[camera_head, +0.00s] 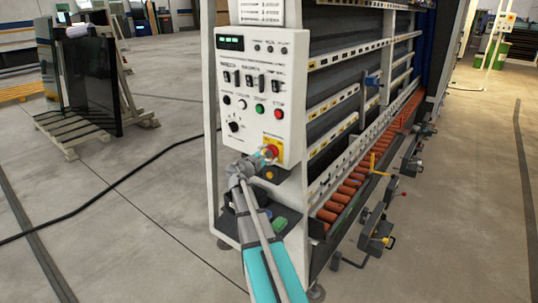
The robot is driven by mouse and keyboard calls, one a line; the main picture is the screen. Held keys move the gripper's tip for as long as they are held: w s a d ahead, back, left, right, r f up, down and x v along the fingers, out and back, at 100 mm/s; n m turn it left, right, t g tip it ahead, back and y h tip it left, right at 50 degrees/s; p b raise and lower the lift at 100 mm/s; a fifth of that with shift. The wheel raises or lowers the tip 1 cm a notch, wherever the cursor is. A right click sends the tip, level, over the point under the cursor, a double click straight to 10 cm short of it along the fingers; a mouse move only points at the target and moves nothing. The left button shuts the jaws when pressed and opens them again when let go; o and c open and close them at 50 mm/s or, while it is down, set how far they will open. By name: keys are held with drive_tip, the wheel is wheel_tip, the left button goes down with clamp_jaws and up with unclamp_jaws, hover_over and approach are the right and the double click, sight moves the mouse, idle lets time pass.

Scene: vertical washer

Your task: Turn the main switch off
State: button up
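The white control panel (222,75) of the washer faces me at the picture's centre. The knob's exact angle is hard to read.
Above the switch are green (260,109) and red (280,114) buttons, a black rotary knob (234,126) and several black switches. A dark ledge (284,190) juts out below the panel. Orange rollers (349,187) run to the right. Open floor (120,220) lies left, crossed by a black cable (110,187).

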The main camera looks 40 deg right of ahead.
drive_tip(key=o, duration=1)
drive_tip(key=shift+v, duration=6.05)
